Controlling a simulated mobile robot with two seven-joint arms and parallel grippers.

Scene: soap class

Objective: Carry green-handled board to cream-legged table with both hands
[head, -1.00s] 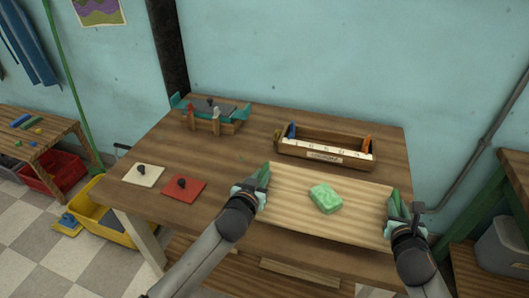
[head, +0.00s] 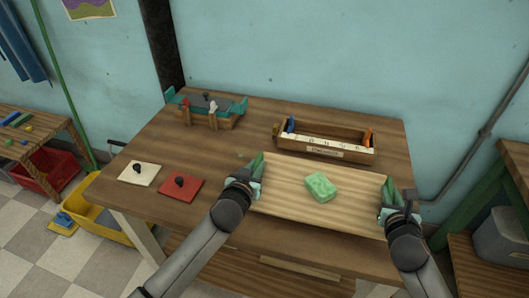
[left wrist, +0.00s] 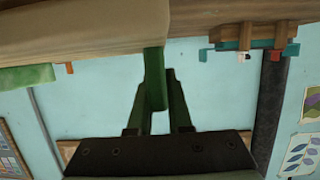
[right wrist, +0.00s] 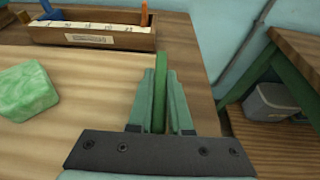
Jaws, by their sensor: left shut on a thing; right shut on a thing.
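The wooden board (head: 300,200) with green handles is level over the front right of the wooden table (head: 225,160), which has a cream leg (head: 143,238). I cannot tell whether the board touches the tabletop. A green marbled soap block (head: 321,186) lies on the board and also shows in the right wrist view (right wrist: 27,90). My left gripper (head: 254,178) is shut on the board's left green handle (left wrist: 155,80). My right gripper (head: 388,198) is shut on its right green handle (right wrist: 161,90).
Behind the board stands a wooden tray (head: 325,154) with blue and orange pieces. A teal-ended wooden rack (head: 207,110) stands at the back left. Cream (head: 139,174) and red (head: 181,190) knobbed plates lie at the left. A green-legged table (head: 492,170) stands to the right.

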